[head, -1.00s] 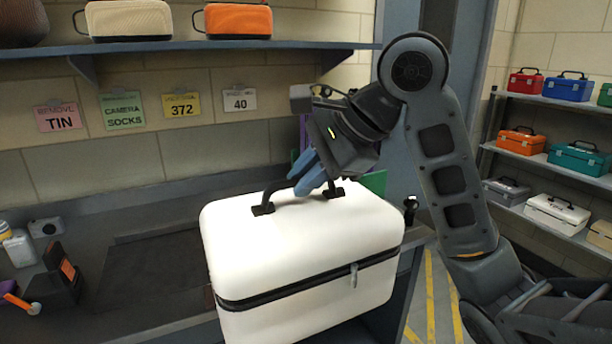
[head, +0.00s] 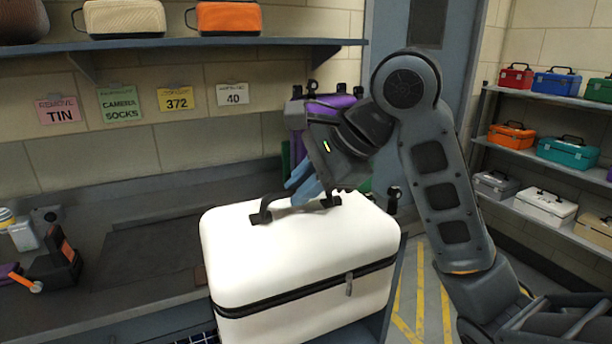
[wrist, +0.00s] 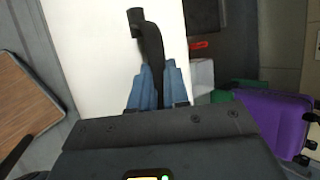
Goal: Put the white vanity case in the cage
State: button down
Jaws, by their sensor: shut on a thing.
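The white vanity case (head: 290,260) is upright with a black band around it, a small front latch and a black handle on top. It is in the middle of the head view, in front of the counter. My gripper (head: 302,190) is shut on its handle from above. In the wrist view, the blue fingers of my gripper (wrist: 158,85) close around the black handle (wrist: 150,45), with the white top of the case (wrist: 95,50) beneath. I cannot pick out the cage for sure; a dark wire grid shows only in part at the lower left of the case.
A grey counter (head: 150,290) runs along the wall, with small items at its left end. A wall shelf (head: 200,43) holds cases above. A purple case (head: 330,103) stands behind my gripper. A rack (head: 545,155) of coloured cases stands at right. Yellow-striped floor is clear.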

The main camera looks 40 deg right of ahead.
jog(key=w+a+f+m, duration=0.1)
jog(key=a+f, duration=0.2)
jog(key=f, duration=0.8)
jog(key=w+a+f+m+h, duration=0.1)
jog(key=a+f, duration=0.2)
jog(key=f, duration=0.9)
jog(key=w+a+f+m+h, duration=0.1)
jog(key=a+f, duration=0.3)
jog(key=f, duration=0.7)
jog(key=shift+w+f+m, duration=0.2)
jog(key=shift+w+m, duration=0.1)
jog(key=shift+w, duration=0.1)
jog(key=shift+d, duration=0.1)
